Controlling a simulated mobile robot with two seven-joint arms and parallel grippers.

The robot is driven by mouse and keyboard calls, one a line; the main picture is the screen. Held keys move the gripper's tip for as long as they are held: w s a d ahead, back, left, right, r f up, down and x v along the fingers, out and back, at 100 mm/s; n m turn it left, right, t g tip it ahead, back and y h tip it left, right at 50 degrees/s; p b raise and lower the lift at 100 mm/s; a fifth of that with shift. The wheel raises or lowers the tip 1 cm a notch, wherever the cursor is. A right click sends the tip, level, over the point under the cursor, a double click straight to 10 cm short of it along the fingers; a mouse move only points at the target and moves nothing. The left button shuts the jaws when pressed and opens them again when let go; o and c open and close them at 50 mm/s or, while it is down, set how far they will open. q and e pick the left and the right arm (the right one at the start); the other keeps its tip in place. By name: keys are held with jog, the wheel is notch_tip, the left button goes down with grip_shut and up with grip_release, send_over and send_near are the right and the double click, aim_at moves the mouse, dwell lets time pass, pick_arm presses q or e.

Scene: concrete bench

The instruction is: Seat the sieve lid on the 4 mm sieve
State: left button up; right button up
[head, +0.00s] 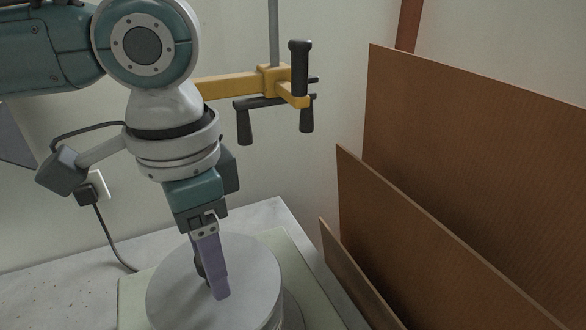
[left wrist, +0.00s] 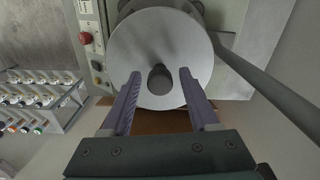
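The sieve lid is a round, flat grey disc (head: 250,285) with a dark knob (head: 200,264) in its middle. It lies under my left gripper in the head view and also shows in the left wrist view (left wrist: 160,35). My left gripper (left wrist: 160,76) has purple fingers standing apart, one on each side of the knob (left wrist: 160,80), with a gap on both sides. In the head view one finger (head: 214,268) hides part of the knob. The disc covers whatever is beneath it, so I cannot tell the 4 mm sieve. My right gripper is out of view.
A rack of small bottles (left wrist: 38,98) stands at left in the wrist view. Brown panels (head: 440,240) lean at the right. A yellow clamp (head: 240,84) is behind my arm.

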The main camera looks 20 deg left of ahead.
pick_arm(q)
jog(key=shift+o, duration=0.6)
notch_tip(320, 180, up, 10)
jog(key=shift+s, duration=0.1)
dwell(0.4)
